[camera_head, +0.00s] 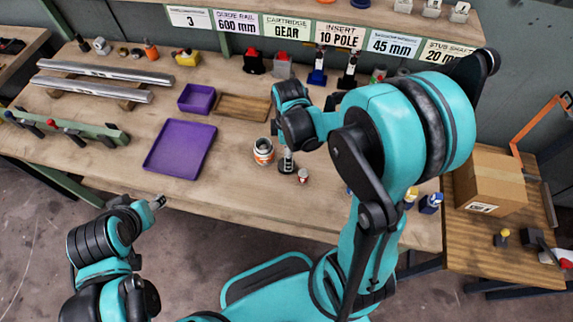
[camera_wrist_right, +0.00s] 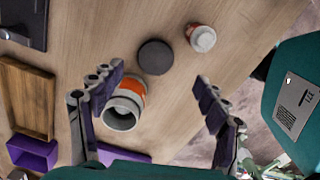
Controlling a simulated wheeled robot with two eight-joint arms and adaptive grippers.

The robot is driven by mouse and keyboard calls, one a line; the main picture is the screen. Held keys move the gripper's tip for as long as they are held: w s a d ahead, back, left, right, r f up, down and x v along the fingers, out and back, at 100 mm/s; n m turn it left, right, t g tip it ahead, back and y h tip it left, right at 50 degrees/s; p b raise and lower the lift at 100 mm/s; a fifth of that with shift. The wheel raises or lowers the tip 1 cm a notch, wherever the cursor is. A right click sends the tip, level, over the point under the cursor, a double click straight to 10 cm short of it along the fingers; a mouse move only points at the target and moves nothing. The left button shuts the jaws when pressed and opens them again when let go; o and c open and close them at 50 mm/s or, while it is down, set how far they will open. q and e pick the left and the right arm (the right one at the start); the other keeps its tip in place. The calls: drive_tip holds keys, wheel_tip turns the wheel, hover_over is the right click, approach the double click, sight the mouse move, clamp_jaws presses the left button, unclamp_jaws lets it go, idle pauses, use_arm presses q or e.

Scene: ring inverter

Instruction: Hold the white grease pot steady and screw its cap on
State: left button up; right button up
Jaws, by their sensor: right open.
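The white grease pot (camera_head: 263,153) with an orange band stands upright and uncapped on the bench; it also shows in the right wrist view (camera_wrist_right: 124,106). A dark round cap (camera_wrist_right: 155,57) lies flat on the bench beside the pot, apart from it; in the head view the cap (camera_head: 286,169) is partly covered by my right gripper. My right gripper (camera_wrist_right: 160,74) is open above the cap and pot, with nothing between its fingers. My left gripper (camera_head: 157,203) is off the bench's front edge, away from the pot; its finger gap is not clear.
A small white-and-red jar (camera_head: 303,176) stands near the cap. A purple tray (camera_head: 180,149), a purple bin (camera_head: 197,98) and a wooden tray (camera_head: 243,107) lie to the left and behind. Bench space in front of the pot is clear.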

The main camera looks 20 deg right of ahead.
drive_tip(key=shift+f, duration=1.05)
drive_tip(key=f+b, duration=0.2)
drive_tip(key=f, duration=0.1)
drive_tip(key=f+b, duration=0.1)
drive_tip(key=f, duration=0.1)
drive_tip(key=shift+w+a+f, duration=0.1)
drive_tip(key=shift+w+f, duration=0.05)
drive_tip(key=shift+w, duration=0.25)
drive_tip(key=c, duration=0.8)
drive_tip(key=shift+c, duration=0.2)
wheel_tip(320, 180, up, 10)
drive_tip(key=p, duration=0.4)
